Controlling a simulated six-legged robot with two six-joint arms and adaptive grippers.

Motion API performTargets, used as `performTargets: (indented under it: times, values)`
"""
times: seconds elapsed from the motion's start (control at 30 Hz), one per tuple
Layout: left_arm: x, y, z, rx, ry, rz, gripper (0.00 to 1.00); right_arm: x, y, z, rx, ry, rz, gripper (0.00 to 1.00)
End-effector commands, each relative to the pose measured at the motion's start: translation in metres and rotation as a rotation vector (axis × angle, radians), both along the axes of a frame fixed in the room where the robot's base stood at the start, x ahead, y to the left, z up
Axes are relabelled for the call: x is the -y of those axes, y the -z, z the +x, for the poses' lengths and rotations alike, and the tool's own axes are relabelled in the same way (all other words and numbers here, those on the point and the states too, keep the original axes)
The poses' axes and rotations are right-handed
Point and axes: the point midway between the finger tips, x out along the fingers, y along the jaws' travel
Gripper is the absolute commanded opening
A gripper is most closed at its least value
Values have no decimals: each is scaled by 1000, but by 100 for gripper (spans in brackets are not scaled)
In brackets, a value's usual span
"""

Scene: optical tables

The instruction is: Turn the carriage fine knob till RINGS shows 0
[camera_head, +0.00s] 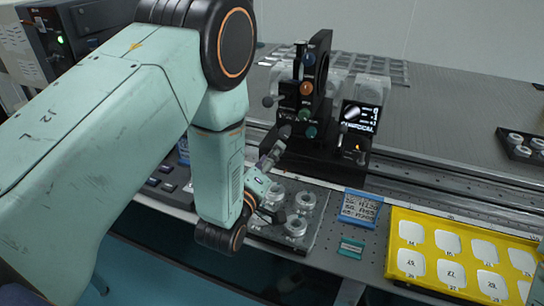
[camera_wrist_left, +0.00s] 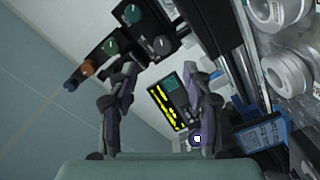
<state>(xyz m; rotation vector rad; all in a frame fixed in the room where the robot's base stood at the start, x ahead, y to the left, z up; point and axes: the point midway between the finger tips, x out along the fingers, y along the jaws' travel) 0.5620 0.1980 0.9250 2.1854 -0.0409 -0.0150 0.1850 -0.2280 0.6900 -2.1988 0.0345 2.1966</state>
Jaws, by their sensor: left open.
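The black carriage (camera_head: 310,155) stands on a rail and bears an upright mount with blue (camera_head: 308,59), orange (camera_head: 306,88) and green (camera_head: 305,115) knobs. A grey knob (camera_head: 285,131) sits low on its left; it seems to show in the left wrist view too (camera_wrist_left: 162,45). I cannot tell which knob is the fine one. A small dark display (camera_head: 361,116) stands right of the mount; the left wrist view shows a screen with yellow marks (camera_wrist_left: 167,106). No RINGS value is legible. My left gripper (camera_wrist_left: 160,75) is open and empty, its fingers pointing toward the knobs, apparently apart from them.
A plate with clear ring-shaped parts (camera_head: 296,226) lies in front of the carriage, close to my left gripper. A blue label card (camera_head: 360,208) and yellow tray (camera_head: 398,232) lie to the right. The grey tabletop (camera_head: 450,110) behind the rail is largely free.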

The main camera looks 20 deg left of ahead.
Motion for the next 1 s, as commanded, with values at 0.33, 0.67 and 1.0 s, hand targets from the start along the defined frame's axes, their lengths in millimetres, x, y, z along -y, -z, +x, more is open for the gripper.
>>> performTargets:
  times: [0.33,0.67,1.0]
  values:
    - [-2,0,47,0,-1,19,50,0,10,0,0,0,0,54]
    - [-1,1,90,-1,-1,18,50,0,14,0,0,0,0,54]
    - [0,1,97,-3,-2,18,50,0,14,0,0,0,0,54]
